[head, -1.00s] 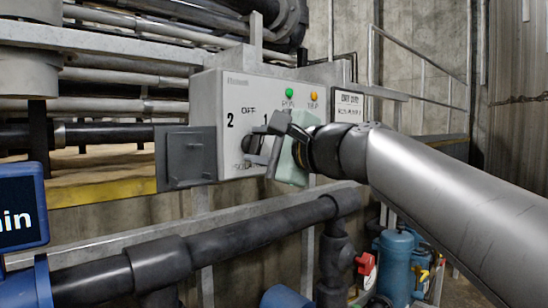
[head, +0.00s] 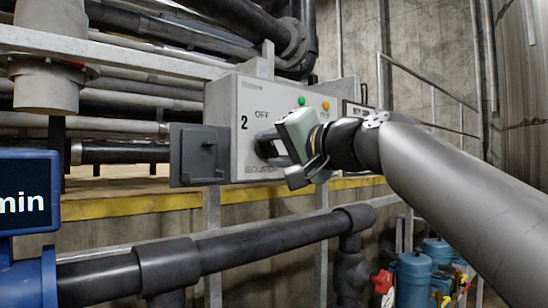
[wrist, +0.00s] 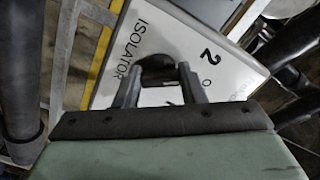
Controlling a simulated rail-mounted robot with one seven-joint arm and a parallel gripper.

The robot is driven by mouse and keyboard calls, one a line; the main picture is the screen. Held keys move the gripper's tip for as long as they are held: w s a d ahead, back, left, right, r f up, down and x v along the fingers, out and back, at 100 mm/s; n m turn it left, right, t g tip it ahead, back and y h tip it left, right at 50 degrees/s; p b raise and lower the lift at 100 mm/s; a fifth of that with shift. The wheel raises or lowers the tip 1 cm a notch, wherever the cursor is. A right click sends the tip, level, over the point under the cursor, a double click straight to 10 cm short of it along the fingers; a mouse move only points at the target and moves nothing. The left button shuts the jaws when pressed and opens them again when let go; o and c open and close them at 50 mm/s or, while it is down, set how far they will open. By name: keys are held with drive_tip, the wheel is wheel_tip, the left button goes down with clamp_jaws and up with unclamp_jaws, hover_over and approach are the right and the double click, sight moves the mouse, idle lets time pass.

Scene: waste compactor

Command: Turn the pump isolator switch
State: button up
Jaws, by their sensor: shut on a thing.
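The pump isolator is a light grey box (head: 250,98) marked "2", "OFF" and "ISOLATOR" on its front, with a green and an orange lamp near the top. Its dark rotary switch (head: 266,146) is on the front face, partly covered by my gripper. My gripper (head: 272,148) is at the switch, its pale green body rolled over to a tilt. In the wrist view, the two grey fingers (wrist: 158,92) are on either side of the dark switch knob (wrist: 157,68) and shut on it. The position that the switch points to is hard to read.
A dark grey open flap (head: 198,155) sticks out left of the box. A black pipe (head: 240,240) runs below, and a blue display (head: 25,205) stands at the left. Blue pumps (head: 413,275) with a red valve handle (head: 382,281) are low at the right.

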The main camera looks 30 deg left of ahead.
drive_tip(key=shift+w+f+n+b, duration=0.1)
drive_tip(key=shift+n+b, duration=0.4)
drive_tip(key=shift+n, duration=0.9)
drive_tip(key=o, duration=1)
drive_tip(key=b+v, duration=0.4)
drive_tip(key=v, duration=1.3)
drive_tip(key=shift+d, duration=0.25)
